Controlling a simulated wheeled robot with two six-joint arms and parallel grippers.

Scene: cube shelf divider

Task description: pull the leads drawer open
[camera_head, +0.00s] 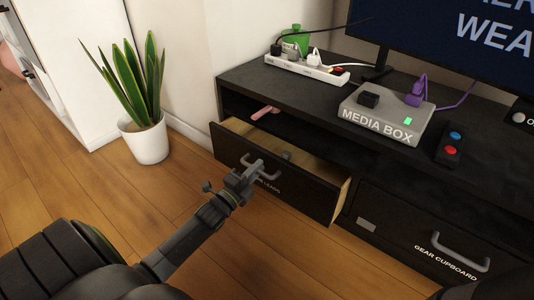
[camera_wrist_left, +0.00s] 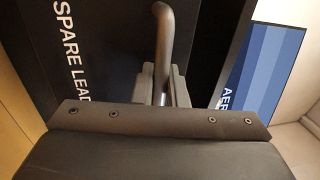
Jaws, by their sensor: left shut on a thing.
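The leads drawer (camera_head: 305,196) is a black drawer at the left of the low black cabinet. It stands partly open, and its pale wooden inside shows behind the front. Its grey bar handle (camera_head: 271,175) sits on the front above the white lettering, which is partly covered by my gripper. My left gripper (camera_head: 251,174) is shut on this handle. In the left wrist view the handle (camera_wrist_left: 163,25) runs down between the two fingers (camera_wrist_left: 163,88), beside the words "SPARE LEAD". My right gripper is not in view.
The gear cupboard (camera_head: 420,235) is shut, to the right of the drawer. A media box (camera_head: 386,117), a power strip (camera_head: 305,68) and a remote (camera_head: 449,150) stand on the cabinet top. A potted plant (camera_head: 148,142) stands at left. The wooden floor before the drawer is free.

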